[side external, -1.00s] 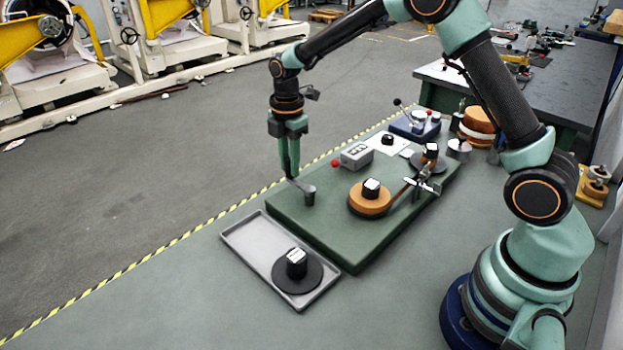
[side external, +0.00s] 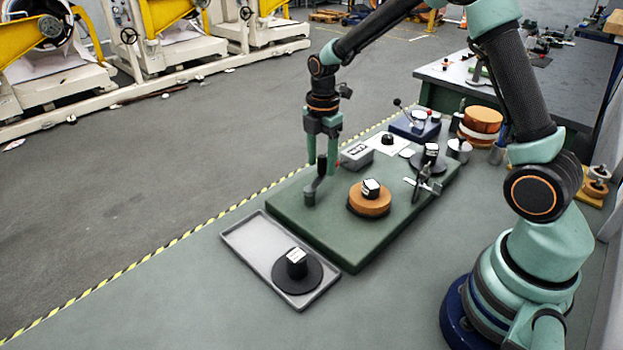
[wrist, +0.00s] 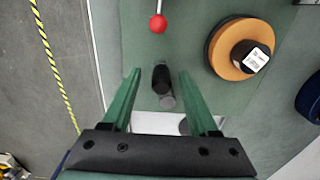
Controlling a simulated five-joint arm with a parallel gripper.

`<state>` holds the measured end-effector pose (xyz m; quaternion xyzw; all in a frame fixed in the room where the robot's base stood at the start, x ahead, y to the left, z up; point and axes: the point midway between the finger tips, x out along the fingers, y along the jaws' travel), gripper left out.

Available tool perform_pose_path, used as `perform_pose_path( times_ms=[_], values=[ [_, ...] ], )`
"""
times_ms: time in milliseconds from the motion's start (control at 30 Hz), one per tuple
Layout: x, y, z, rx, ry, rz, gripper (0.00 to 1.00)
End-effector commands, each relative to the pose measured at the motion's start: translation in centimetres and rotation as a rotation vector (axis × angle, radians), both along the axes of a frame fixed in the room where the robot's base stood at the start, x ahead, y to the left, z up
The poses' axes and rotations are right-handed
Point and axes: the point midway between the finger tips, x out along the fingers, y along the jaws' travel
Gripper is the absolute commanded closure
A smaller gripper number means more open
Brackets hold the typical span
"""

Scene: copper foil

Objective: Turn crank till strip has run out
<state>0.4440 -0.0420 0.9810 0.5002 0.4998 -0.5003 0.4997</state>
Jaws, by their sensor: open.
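The crank (side external: 310,197) stands at the near left of the green base plate (side external: 346,226), its dark grip (side external: 321,165) upright. My gripper (side external: 322,172) points down there with its fingers apart. In the wrist view the black grip (wrist: 161,76) shows between my open fingers (wrist: 159,74), with a gap on each side. A copper coil (side external: 369,201) with a black labelled hub sits on the plate. Behind it is a second spool (side external: 430,155), which looks dark with no copper showing. A small clamp-like guide (side external: 424,184) stands between them.
A grey tray (side external: 243,236) in front holds a black disc (side external: 297,275) with a labelled hub. A grey box (side external: 357,155) is behind my gripper. A red knob (wrist: 158,23) shows in the wrist view. More copper rolls (side external: 482,120) stand at the back right.

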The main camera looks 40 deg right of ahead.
Motion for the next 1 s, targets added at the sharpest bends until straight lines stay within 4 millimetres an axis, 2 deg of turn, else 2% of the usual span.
perform_pose_path(
  times_ms=[167,800,1000],
  values=[
    [0.1,0.0,0.6,0.000,-0.001,0.001,0.40],
    [0.1,0.0,6.4,0.000,-0.003,0.001,0.40],
    [0.0,0.0,7.0,0.000,0.000,0.001,0.40]
  ],
)
